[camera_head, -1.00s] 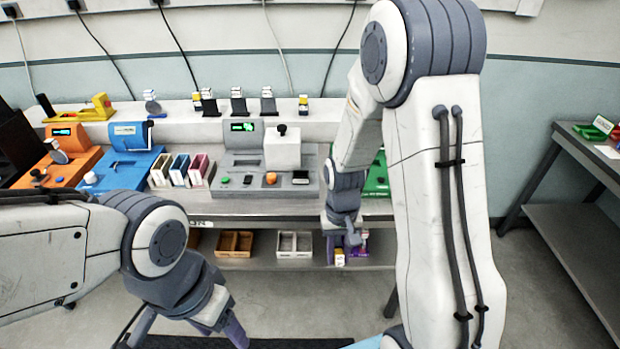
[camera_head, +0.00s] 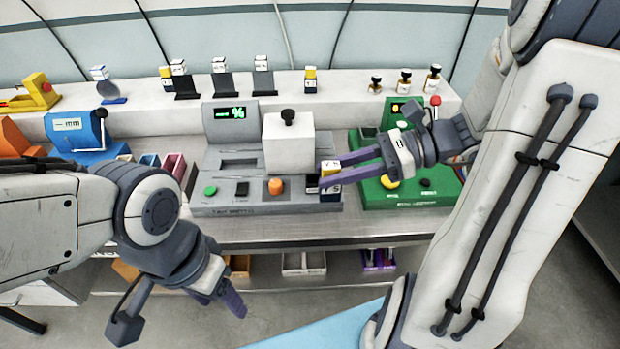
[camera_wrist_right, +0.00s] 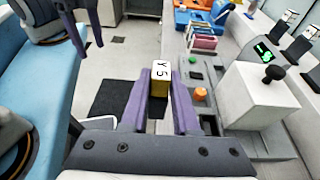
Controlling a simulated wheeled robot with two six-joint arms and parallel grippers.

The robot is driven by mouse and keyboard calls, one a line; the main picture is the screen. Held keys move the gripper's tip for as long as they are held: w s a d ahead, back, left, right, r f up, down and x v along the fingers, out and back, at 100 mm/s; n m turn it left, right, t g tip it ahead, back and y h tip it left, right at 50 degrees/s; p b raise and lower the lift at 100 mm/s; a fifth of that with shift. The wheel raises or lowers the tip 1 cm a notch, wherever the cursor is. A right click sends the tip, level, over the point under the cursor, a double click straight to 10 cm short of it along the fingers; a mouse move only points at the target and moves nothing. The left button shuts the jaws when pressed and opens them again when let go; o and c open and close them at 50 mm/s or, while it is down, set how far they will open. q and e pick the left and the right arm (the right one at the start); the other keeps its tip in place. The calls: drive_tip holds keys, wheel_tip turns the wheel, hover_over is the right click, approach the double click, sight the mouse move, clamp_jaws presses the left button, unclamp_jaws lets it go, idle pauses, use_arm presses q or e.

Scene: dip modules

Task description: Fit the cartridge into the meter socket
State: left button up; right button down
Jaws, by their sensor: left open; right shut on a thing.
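The cartridge (camera_head: 331,168) is a small block with white, yellow and dark parts. My right gripper (camera_head: 338,172) is shut on it at the right front of the grey meter (camera_head: 205,160). In the right wrist view the cartridge (camera_wrist_right: 158,72) sits between the purple fingertips, its white face with black characters showing. The grey meter has a lit green display, a shallow slotted recess, a green and an orange button, and a white block with a black knob. I cannot tell which opening is the socket. My left gripper (camera_head: 222,295) is open and empty in front of the bench.
A green meter (camera_head: 405,200) stands right of the grey one, partly behind my right gripper. A blue meter (camera_head: 75,130) is at left. Small blocks on stands and stamp-like bottles (camera_head: 404,80) line the back ledge (camera_head: 345,85). Bins (camera_head: 303,265) sit on the lower shelf.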

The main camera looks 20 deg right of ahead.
drive_tip(key=shift+w+d+f+p, duration=0.1)
drive_tip(key=shift+w+d+f, duration=0.25)
drive_tip(key=shift+w+f, duration=1.55)
drive_tip(key=shift+w+d+f+p, duration=0.15)
drive_tip(key=shift+w+d+f, duration=0.2)
drive_tip(key=shift+w+f, duration=1.5)
drive_tip(key=shift+w+d+f+p, duration=0.1)
drive_tip(key=shift+w+d+f, duration=0.25)
drive_tip(key=shift+w+f, duration=1.55)
drive_tip(key=c, duration=0.7)
unclamp_jaws()
drive_tip(key=shift+w+r, duration=0.3)
drive_tip(key=shift+o, duration=0.2)
drive_tip(key=b+v, duration=0.1)
drive_tip(key=v, duration=1.1)
drive_tip(key=shift+s, duration=0.1)
